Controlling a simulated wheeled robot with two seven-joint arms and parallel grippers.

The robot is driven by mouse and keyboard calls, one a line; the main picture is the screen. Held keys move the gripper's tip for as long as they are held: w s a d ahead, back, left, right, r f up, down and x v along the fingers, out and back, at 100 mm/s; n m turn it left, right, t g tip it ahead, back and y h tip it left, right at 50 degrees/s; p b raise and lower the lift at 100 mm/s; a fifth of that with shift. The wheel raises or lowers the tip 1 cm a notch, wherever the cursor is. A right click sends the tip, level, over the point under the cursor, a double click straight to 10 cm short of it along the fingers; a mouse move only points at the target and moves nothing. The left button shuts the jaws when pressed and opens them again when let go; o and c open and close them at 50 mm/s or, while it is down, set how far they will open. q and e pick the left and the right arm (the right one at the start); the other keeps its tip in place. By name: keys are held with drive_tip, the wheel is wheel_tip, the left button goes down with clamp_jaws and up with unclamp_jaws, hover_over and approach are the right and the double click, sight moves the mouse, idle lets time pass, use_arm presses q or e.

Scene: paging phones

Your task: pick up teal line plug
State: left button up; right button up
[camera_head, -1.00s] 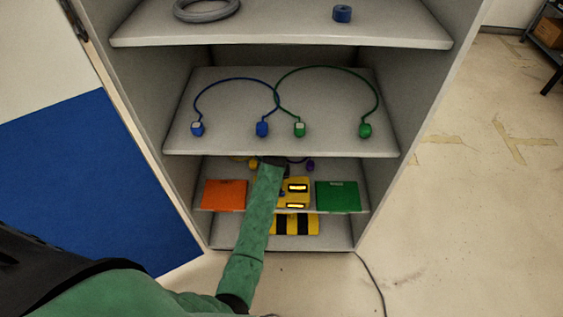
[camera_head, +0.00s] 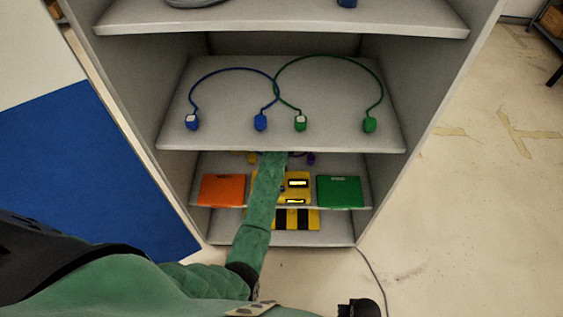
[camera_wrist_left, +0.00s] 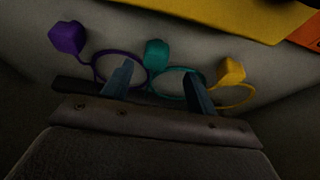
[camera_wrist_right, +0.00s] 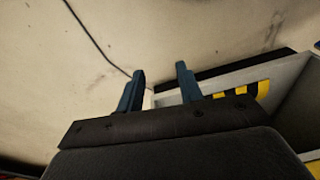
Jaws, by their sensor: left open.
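The teal plug (camera_wrist_left: 157,53) lies on the shelf in the left wrist view, with a looped teal cord (camera_wrist_left: 172,82) running down from it. It does not show in the head view. My left gripper (camera_wrist_left: 158,84) is open, its fingers apart on either side below the teal plug, with cord loops behind them. It holds nothing that I can see. Its arm (camera_head: 264,190) reaches into the lower shelf, and the gripper is hidden there in the head view. My right gripper (camera_wrist_right: 161,78) is open and empty, outside the cabinet near the floor.
A purple plug (camera_wrist_left: 68,37) and a yellow plug (camera_wrist_left: 230,71) flank the teal one. Orange (camera_head: 222,189) and green (camera_head: 340,191) panels and a yellow box (camera_head: 296,185) stand on the same shelf. The middle shelf (camera_head: 290,95) above, holding blue and green corded plugs, limits headroom.

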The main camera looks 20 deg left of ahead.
use_arm(q)
drive_tip(key=shift+f, duration=0.15)
drive_tip(key=b+x, duration=0.2)
drive_tip(key=b, duration=0.1)
drive_tip(key=shift+w+d, duration=0.15)
drive_tip(key=shift+d, duration=0.05)
drive_tip(key=b+x, duration=0.2)
drive_tip(key=b, duration=0.1)
drive_tip(key=shift+w+f+b, duration=0.15)
drive_tip(key=shift+f+b, duration=0.2)
drive_tip(key=shift+b, duration=0.05)
drive_tip(key=c, duration=1.1)
use_arm(e)
wheel_tip(320, 180, up, 25)
drive_tip(key=a, duration=0.1)
drive_tip(key=shift+a+y, duration=0.3)
drive_tip(key=shift+a, duration=0.05)
